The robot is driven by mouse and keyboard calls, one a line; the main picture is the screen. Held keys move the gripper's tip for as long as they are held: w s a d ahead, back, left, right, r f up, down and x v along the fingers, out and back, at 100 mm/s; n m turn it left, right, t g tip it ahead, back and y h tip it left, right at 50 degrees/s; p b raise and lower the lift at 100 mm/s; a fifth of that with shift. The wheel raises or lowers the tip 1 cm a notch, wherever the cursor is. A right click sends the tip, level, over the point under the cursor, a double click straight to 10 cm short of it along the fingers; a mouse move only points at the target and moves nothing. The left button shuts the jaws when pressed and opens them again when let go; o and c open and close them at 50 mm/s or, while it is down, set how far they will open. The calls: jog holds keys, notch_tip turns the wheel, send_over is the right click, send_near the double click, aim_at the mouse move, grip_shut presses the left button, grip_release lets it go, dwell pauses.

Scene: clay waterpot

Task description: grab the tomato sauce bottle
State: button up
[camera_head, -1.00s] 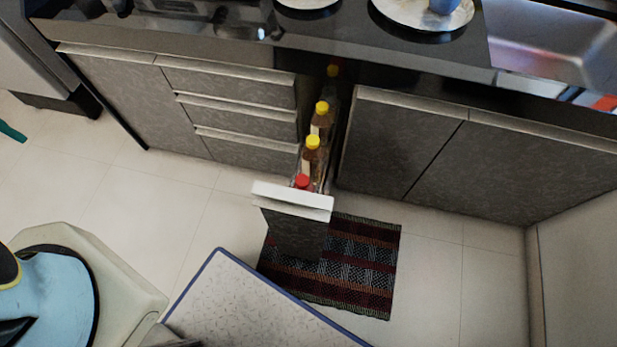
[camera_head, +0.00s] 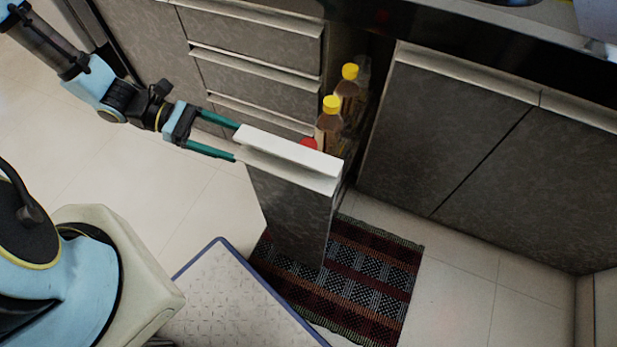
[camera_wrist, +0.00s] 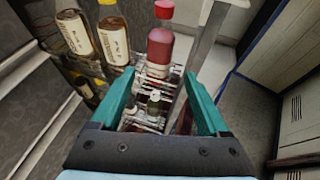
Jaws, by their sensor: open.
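The tomato sauce bottle is red with a red cap. In the wrist view the tomato sauce bottle (camera_wrist: 160,46) stands upright in the pull-out rack, ahead of my fingers. In the head view only its red cap (camera_head: 308,142) shows behind the drawer front (camera_head: 290,153); the rest is hidden. My gripper (camera_head: 236,141) is open and empty, with green fingers at the left side of the drawer front. In the wrist view my gripper (camera_wrist: 158,84) has its fingers spread, with the bottle beyond the gap between them, not between the tips.
Brown bottles with yellow caps (camera_head: 330,120) stand behind the sauce bottle in the same narrow drawer. Closed drawers (camera_head: 255,75) lie left, cupboard doors (camera_head: 450,130) right. A striped mat (camera_head: 370,275) is on the floor. A blue-edged speckled surface (camera_head: 235,300) is in front.

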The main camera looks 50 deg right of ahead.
jog(key=s+d, duration=0.3)
jog(key=s, duration=0.2)
jog(key=s+d, duration=0.3)
jog(key=s, duration=0.2)
jog(key=s+d+p, duration=0.1)
jog(key=s+d, duration=0.3)
jog(key=s, duration=0.1)
jog(key=shift+s, duration=0.3)
jog(key=shift+s+d+f, duration=0.2)
jog(key=shift+s, duration=0.1)
grip_shut()
dwell(0.7)
